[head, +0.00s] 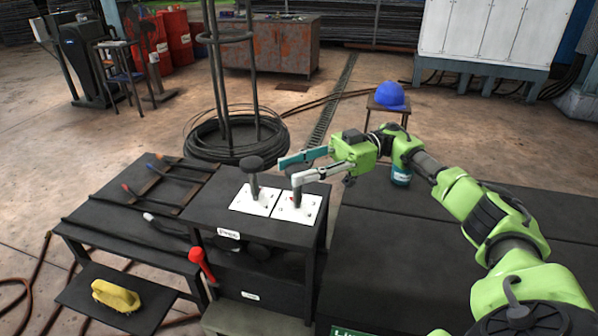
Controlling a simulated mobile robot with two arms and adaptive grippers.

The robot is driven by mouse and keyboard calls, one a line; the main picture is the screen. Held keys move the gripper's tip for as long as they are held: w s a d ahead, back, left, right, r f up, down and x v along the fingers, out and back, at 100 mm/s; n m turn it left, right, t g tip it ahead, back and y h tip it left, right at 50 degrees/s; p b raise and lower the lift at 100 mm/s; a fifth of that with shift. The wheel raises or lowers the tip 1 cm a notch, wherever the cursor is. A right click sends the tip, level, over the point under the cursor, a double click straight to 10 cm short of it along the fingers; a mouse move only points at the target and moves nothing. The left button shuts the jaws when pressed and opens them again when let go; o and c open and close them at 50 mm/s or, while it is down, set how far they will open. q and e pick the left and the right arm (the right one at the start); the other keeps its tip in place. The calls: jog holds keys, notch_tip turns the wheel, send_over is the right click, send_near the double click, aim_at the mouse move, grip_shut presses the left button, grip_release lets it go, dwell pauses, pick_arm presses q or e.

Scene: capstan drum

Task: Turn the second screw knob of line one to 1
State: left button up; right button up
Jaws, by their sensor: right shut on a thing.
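Two dark screw knobs stand upright on white plates on top of a black cabinet. The left knob (252,164) rises from the left plate (243,203) and is free. The right knob (297,196) rises from the right plate (307,214); its head is partly hidden by my gripper. My right gripper (289,171) reaches in from the right and is shut on the right knob's head, one finger on the far side and one on the near side. The scale marks on the plates are too small to read. My left gripper is not in view.
A red handle (201,264) sticks out at the cabinet's front left. A lower black table (120,230) with tools stands left. A dark flat surface (400,245) lies right, with a teal can (401,176). Behind are a wire coil (215,147) and a blue helmet (390,95).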

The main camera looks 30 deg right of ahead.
jog(key=shift+a+f, duration=0.15)
jog(key=shift+f, duration=0.2)
jog(key=o, duration=1)
jog(key=shift+o, duration=0.6)
jog(key=shift+a+r, duration=0.1)
jog(key=shift+r, duration=0.1)
jog(key=shift+d, duration=0.55)
jog(key=shift+s+d, duration=0.15)
jog(key=shift+d, duration=1.45)
jog(key=shift+s+d, duration=0.1)
jog(key=shift+d, duration=1.5)
